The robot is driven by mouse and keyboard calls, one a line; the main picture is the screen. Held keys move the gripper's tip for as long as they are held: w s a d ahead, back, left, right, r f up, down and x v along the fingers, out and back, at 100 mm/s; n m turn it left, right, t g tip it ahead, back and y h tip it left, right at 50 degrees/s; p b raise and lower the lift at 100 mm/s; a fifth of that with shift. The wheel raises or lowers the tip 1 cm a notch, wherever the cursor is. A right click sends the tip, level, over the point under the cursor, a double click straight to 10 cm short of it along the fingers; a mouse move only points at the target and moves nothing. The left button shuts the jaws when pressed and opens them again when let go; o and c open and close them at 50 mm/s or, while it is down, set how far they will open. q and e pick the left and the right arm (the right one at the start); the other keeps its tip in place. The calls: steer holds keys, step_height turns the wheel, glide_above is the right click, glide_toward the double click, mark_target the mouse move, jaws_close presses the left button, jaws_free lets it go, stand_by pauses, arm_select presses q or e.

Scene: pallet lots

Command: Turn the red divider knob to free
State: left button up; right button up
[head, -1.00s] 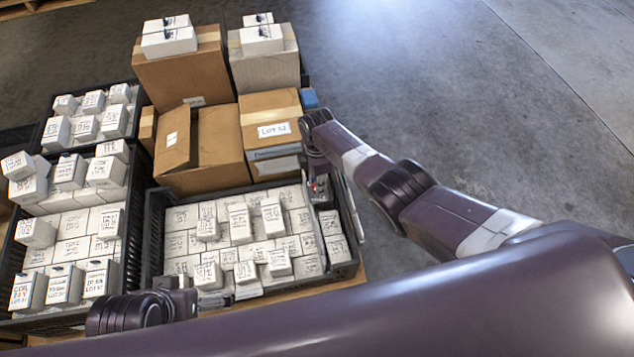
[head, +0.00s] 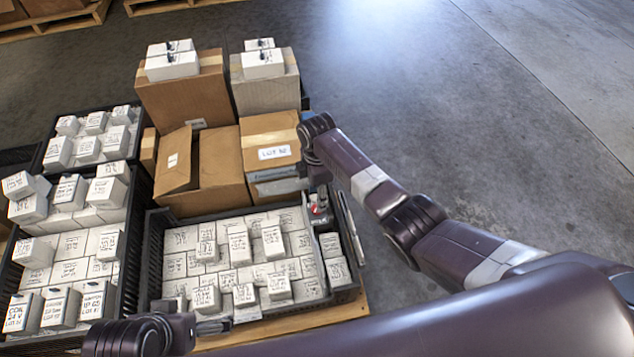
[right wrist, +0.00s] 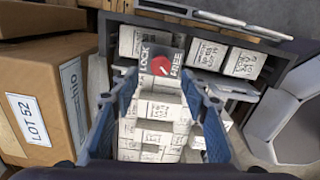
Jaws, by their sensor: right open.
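The red divider knob (right wrist: 161,66) sits on a dark plate marked LOCK on the left and FREE on the right. It carries a pale pointer mark, whose exact direction I cannot tell. In the head view a small red patch of the knob (head: 316,209) shows at the crate's right side, partly hidden by my right gripper (head: 320,196). In the right wrist view my right gripper (right wrist: 160,88) is open, its blue fingers apart, with the knob between and beyond the tips, not gripped. My left gripper (head: 214,326) is at the crate's front edge; its jaw state is unclear.
The black crate (head: 152,262) holds several white labelled boxes, with a narrow compartment on its right. Cardboard cartons (head: 272,150) stand behind it, close to my right gripper. More filled crates stand on the left. The concrete floor (head: 480,120) on the right is clear.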

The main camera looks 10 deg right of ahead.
step_height(320, 180, up, 6)
stand_by(0.4)
steer(key=shift+r, duration=0.1)
